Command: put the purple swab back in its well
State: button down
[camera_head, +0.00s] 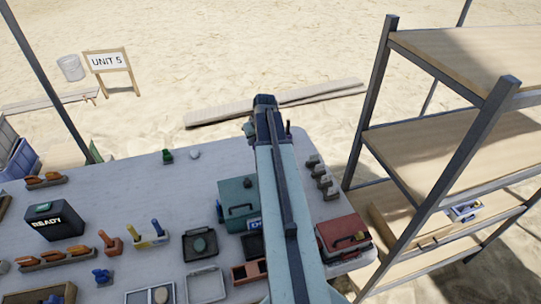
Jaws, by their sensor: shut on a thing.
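My arm reaches from the bottom middle over the table, and my gripper (251,128) is at its far end, near the table's back edge. The arm hides most of the gripper. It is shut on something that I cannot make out. A thin dark upright stick (289,128) shows just right of the arm's end; I cannot tell its colour or whether it is held. A pale block (148,239) on the left of the table holds a yellow and a blue upright piece. I cannot pick out a purple swab or its empty well for certain.
The table (120,200) carries a black READY box (53,222), a green case (238,197), dark trays (200,244), a red case (343,236) and several grey blocks (322,177). A metal shelf rack (395,150) stands close on the right. The table's back left is mostly clear.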

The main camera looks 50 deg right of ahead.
jog(key=shift+w+a+f, duration=0.1)
jog(key=shift+w+f, duration=0.1)
jog(key=shift+f, duration=0.05)
jog(key=w+d+f+b, duration=0.1)
jog(key=d, duration=0.4)
jog(key=w+d+f+b, duration=0.2)
jog(key=d, duration=0.3)
jog(key=w+d+f+b, duration=0.1)
jog(key=d+f+b, duration=0.1)
jog(key=d, duration=0.3)
jog(key=shift+w+d+f, duration=0.1)
jog(key=shift+w+f, duration=0.1)
jog(key=shift+w, duration=0.05)
jog(key=c, duration=1.4)
grip_release()
jog(key=shift+r, duration=0.1)
jog(key=shift+o, duration=0.2)
